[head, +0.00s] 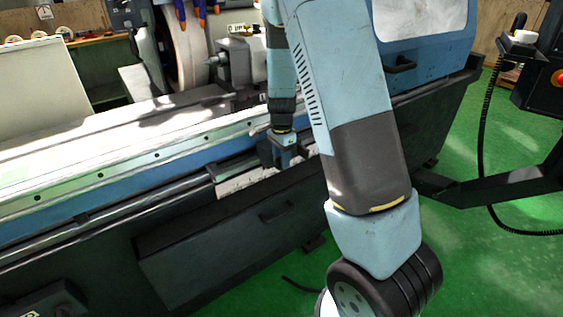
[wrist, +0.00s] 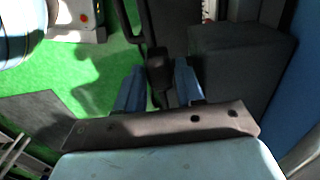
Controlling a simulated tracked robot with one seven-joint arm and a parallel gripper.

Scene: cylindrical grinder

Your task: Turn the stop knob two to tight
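My gripper (head: 283,158) hangs low at the front of the grinder bed in the head view, beside the front rail. In the wrist view its two blue fingers (wrist: 159,78) stand apart, with a dark knob-like part (wrist: 158,66) between and just beyond their tips. I cannot tell whether the fingers touch it. A dark bar or lever runs up from this part. No label shows, so I cannot tell whether it is stop knob two. In the head view, my gripper and arm hide this spot.
The grinder bed (head: 110,150) runs along the left, with a grinding wheel (head: 187,48) behind. A dark box-shaped part (wrist: 240,65) stands close right of the fingers. A pendant on an arm (head: 520,42) stands at right. Green floor (head: 480,240) is open at lower right.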

